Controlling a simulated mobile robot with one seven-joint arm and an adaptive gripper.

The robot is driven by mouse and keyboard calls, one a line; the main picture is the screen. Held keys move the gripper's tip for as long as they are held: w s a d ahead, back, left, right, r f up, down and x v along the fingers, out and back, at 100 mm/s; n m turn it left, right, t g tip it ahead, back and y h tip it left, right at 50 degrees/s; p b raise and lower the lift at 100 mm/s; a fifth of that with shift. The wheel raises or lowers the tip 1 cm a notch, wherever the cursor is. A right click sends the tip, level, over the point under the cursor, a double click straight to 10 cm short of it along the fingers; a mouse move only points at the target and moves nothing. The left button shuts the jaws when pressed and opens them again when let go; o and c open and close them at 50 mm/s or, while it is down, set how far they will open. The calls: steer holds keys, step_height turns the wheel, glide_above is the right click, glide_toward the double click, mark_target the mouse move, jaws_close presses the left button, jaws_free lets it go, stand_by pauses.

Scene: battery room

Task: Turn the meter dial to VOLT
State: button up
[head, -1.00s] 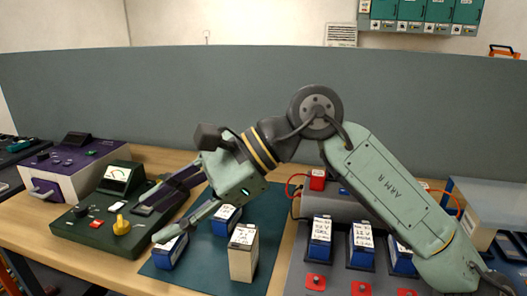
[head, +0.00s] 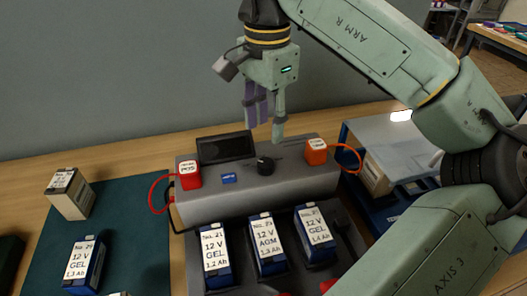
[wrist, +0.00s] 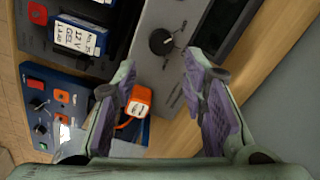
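The meter is a grey sloped console (head: 320,180) with a dark display (head: 225,148) on its top. Its dial is a black round knob (head: 265,165) right of the display, with a light pointer mark on it. In the wrist view the dial (wrist: 161,41) shows near the top centre, between the fingertips in the picture. The lettering around it is too small to read. My gripper (head: 265,130) points down above the back of the console, apart from the dial. It is open and empty; both spread fingers (wrist: 158,75) show in the wrist view.
A red POS block (head: 188,174) and an orange block (head: 316,151) with cables flank the dial. A small blue button (head: 228,178) sits left of it. Several batteries (head: 268,245) stand in front. A grey partition (head: 120,80) rises behind. A box (head: 385,150) stands right.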

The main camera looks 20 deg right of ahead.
mark_target(265, 163)
step_height(265, 163, down, 9)
steer(key=b, duration=0.6)
steer(key=shift+f, duration=0.2)
steer(key=shift+a, duration=0.1)
steer(key=c, duration=0.9)
